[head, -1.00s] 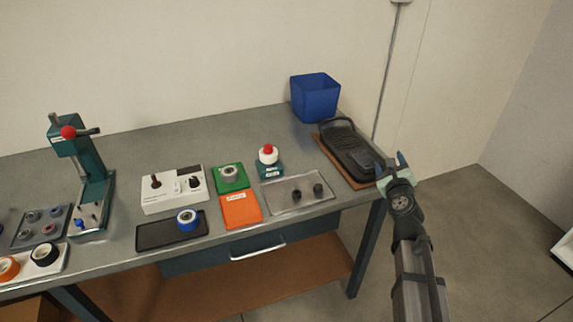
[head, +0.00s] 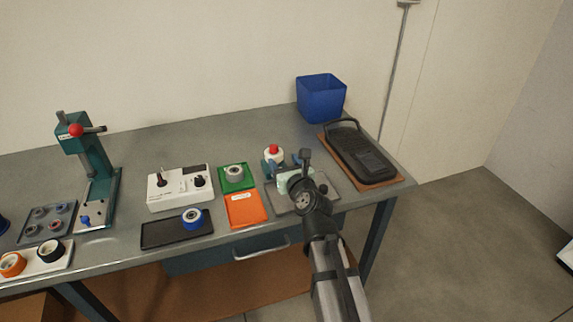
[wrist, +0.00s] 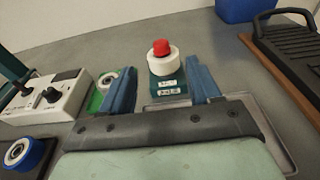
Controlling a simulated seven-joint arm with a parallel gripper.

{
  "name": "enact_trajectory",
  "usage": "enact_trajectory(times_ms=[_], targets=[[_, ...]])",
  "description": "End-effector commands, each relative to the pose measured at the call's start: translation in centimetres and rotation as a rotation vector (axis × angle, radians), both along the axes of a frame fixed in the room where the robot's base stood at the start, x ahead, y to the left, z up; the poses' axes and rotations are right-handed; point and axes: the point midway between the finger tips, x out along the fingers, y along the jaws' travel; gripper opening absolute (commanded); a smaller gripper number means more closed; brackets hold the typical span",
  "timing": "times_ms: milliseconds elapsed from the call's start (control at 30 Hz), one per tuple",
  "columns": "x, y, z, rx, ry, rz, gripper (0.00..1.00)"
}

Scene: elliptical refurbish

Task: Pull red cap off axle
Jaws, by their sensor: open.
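The red cap (head: 273,149) sits on top of a white wheel (head: 275,158) on a small teal stand. In the wrist view the red cap (wrist: 161,47), the white wheel (wrist: 163,63) and the labelled teal stand (wrist: 167,84) show ahead, between my fingers in the picture. The axle itself is hidden under the cap. My gripper (head: 284,166) is open and empty, on the near side of the stand. In the wrist view its two blue fingers (wrist: 164,84) are spread wide, apart from the cap.
A metal tray (head: 327,204) lies under my gripper. Green (head: 238,184) and orange (head: 243,208) pads lie left of the stand, the green one bearing a grey-rimmed wheel. A white control box (head: 180,190) is farther left. A black footplate (head: 362,155) and blue bin (head: 321,98) stand right and behind.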

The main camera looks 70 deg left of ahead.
Motion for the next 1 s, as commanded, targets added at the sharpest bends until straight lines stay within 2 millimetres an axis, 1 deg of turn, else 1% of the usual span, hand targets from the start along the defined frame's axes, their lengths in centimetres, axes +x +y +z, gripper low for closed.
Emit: enact_trajectory(times_ms=[267,600,800,900,1000], targets=[[0.1,3.3,-0.4,0.0,-0.001,0.0,0.62],[0.1,8.7,-1.3,0.0,-0.001,0.0,0.62],[0.1,11.6,-1.7,0.0,-0.001,-0.001,0.62],[0.1,12.5,-1.9,0.0,-0.001,-0.001,0.62],[0.1,13.0,-2.0,0.0,-0.001,-0.001,0.62]])
